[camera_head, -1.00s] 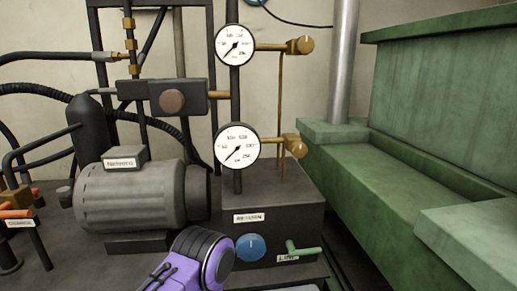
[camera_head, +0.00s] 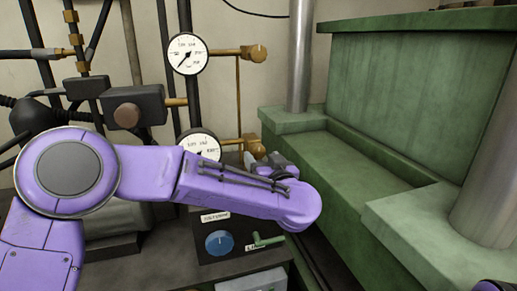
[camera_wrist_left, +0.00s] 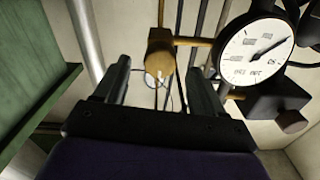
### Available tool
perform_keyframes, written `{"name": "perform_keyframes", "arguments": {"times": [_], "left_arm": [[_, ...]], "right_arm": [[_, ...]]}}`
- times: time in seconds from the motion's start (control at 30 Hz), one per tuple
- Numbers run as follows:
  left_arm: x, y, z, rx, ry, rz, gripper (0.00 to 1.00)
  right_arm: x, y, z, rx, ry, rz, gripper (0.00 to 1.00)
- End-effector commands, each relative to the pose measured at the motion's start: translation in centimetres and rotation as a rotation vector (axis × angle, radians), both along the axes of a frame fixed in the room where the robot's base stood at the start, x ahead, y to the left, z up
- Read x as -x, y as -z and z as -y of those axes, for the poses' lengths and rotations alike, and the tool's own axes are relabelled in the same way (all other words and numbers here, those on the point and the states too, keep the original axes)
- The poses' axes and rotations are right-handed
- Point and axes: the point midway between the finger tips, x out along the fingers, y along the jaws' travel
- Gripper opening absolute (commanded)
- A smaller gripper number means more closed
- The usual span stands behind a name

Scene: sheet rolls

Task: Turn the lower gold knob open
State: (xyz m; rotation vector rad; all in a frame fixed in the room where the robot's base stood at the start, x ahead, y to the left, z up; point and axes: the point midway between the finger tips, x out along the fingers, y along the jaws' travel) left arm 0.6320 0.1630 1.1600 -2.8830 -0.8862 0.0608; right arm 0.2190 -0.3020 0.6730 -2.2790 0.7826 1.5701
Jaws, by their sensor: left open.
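The lower gold knob (camera_head: 252,143) sits right of the lower gauge (camera_head: 201,145). In the head view my left forearm crosses in front of the gauge's lower part. My left gripper (camera_head: 270,161) is close by the knob, partly hidden behind my wrist. In the left wrist view the left gripper (camera_wrist_left: 159,68) is open and empty. The knob (camera_wrist_left: 161,52) appears between its two fingers, beyond the tips, with no clear contact. The gauge (camera_wrist_left: 258,49) appears upside down at the right there. My right gripper is not in view.
An upper gold knob (camera_head: 258,53) and upper gauge (camera_head: 187,54) are above. A dark valve block (camera_head: 134,108) is at left. A blue knob (camera_head: 219,243) and a green lever (camera_head: 266,240) are below. A green machine (camera_head: 345,155) with a steel column (camera_head: 300,55) bounds the right side.

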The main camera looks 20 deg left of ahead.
Motion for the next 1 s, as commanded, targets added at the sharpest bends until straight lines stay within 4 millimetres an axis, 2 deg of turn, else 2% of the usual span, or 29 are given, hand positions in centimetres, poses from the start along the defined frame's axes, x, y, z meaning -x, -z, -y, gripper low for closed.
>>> {"name": "perform_keyframes", "arguments": {"times": [0.03,0.2,0.53,0.57,0.7,0.73,1.0], "left_arm": [[-0.9,-0.2,-0.7,0.002,-0.002,-0.003,0.7],[-3.1,-0.1,-2.1,0.001,0.001,-0.002,0.7],[-3.8,0.1,-2.5,-0.001,0.003,0.0,0.7],[-3.8,0.1,-2.5,-0.001,0.003,0.0,0.67],[-3.8,0.1,-2.5,-0.001,0.003,0.0,0.21],[-3.8,0.1,-2.5,-0.001,0.003,0.0,0.13],[-3.8,0.1,-2.5,0.014,0.002,0.01,0.14]], "right_arm": [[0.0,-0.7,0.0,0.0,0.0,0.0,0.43],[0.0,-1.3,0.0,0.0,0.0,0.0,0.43],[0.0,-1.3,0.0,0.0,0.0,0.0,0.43],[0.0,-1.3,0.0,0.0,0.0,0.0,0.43],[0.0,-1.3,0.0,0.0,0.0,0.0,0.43],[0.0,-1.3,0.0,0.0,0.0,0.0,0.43],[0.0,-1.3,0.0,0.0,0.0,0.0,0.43]]}}
